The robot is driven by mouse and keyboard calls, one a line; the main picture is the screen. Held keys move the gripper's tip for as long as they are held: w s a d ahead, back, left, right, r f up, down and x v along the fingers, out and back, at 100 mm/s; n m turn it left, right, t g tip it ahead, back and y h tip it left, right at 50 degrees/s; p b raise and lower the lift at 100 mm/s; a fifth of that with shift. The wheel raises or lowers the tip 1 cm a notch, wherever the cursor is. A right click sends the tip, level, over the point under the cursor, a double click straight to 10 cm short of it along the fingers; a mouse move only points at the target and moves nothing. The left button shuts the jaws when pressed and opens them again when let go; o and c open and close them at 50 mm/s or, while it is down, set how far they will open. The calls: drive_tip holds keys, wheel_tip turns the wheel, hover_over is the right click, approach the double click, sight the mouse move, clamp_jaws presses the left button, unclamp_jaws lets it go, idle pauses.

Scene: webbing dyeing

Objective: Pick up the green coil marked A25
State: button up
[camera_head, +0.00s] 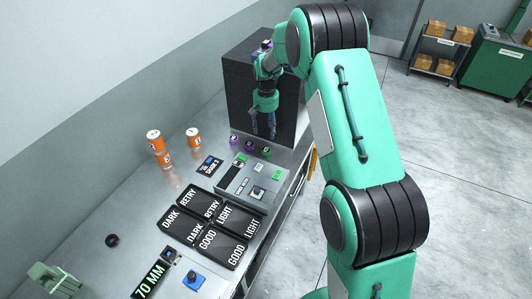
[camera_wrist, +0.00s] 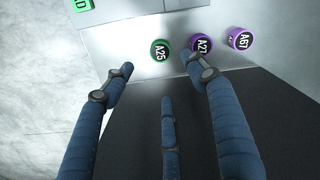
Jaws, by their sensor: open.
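The green coil marked A25 (camera_wrist: 160,50) stands on the grey metal bench top, its label facing the wrist camera. In the head view it is the small green coil (camera_head: 266,151) at the right end of a short row. Beside it are a purple coil marked A27 (camera_wrist: 201,43) and a purple coil whose label seems to read A61 (camera_wrist: 240,39). My gripper (camera_head: 264,132) points down in front of the dark box, near the row. In the wrist view its blue fingers (camera_wrist: 157,63) are spread and empty, with A25 between the two outer tips, apart from them.
A dark box (camera_head: 240,85) stands behind the coils. A grey control panel (camera_head: 250,183) lies in front of them. The bench's right edge is close to the coils, with open floor beyond.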

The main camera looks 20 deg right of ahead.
hover_over(266, 150)
drive_tip(key=shift+f+b, duration=0.3)
drive_tip(key=shift+f, duration=3.3)
drive_tip(key=shift+f, duration=0.1)
drive_tip(key=shift+w+f+b, duration=0.1)
drive_tip(key=shift+f+b, duration=0.2)
drive_tip(key=shift+f, duration=2.2)
drive_tip(key=c, duration=1.2)
